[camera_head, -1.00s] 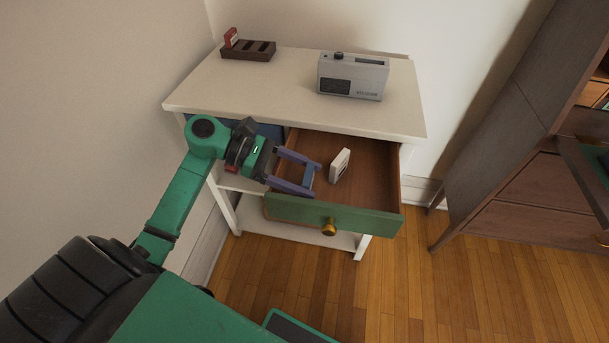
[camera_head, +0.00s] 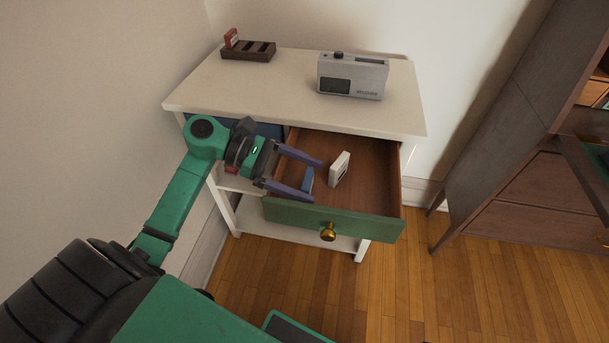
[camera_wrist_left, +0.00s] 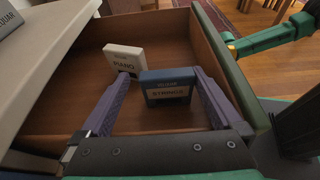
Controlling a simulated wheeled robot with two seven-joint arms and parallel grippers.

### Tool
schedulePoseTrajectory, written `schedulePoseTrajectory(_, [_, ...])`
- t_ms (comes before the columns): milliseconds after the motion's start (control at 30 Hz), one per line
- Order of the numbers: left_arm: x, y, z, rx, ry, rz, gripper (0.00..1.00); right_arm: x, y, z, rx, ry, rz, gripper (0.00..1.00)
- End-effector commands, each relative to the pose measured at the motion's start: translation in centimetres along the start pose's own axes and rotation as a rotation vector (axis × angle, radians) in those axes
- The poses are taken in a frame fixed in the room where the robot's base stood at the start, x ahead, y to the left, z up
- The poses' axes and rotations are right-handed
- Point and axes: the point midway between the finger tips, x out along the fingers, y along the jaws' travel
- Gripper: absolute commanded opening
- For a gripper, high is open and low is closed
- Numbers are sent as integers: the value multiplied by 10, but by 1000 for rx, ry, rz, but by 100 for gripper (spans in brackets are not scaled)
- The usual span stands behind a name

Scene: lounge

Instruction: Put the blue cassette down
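The blue cassette (camera_head: 308,178) is upright inside the pulled-out drawer (camera_head: 374,190). In the left wrist view, the blue cassette (camera_wrist_left: 168,92) shows its label and appears to stand on the drawer floor. My left gripper (camera_head: 304,177) is open around it, with one finger on each side. In the left wrist view, gaps show between the cassette and the fingers of the left gripper (camera_wrist_left: 163,84). A white cassette (camera_head: 340,168) leans in the drawer beside it; it also shows in the left wrist view (camera_wrist_left: 122,60). My right gripper is not in view.
The drawer's green front (camera_head: 350,219) has a brass knob (camera_head: 328,232). On the white tabletop (camera_head: 250,85) stand a grey recorder (camera_head: 352,76) and a dark slotted rack (camera_head: 249,51) holding a red cassette (camera_head: 231,38). A wooden cabinet (camera_head: 530,170) stands at right.

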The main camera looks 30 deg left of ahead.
Motion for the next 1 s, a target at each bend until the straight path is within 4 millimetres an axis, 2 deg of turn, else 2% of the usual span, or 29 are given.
schedulePoseTrajectory(33, [5,-2,-14,-9,24,-7,100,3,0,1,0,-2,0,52])
schedulePoseTrajectory(100, [5,-2,-13,-9,24,-6,100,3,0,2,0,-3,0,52])
schedulePoseTrajectory(233, [4,-2,-9,-9,23,-7,100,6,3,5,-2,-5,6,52])
schedulePoseTrajectory(433, [-3,-1,5,-8,23,-5,100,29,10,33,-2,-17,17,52])
schedulePoseTrajectory(500, [-27,0,-2,-8,30,-1,100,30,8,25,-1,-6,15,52])
schedulePoseTrajectory(733, [-95,1,1,-8,25,2,100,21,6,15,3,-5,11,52])
schedulePoseTrajectory(867, [-116,0,4,-5,20,2,100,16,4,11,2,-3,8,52])
schedulePoseTrajectory(1000, [-123,0,6,-3,19,0,100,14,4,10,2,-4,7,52])
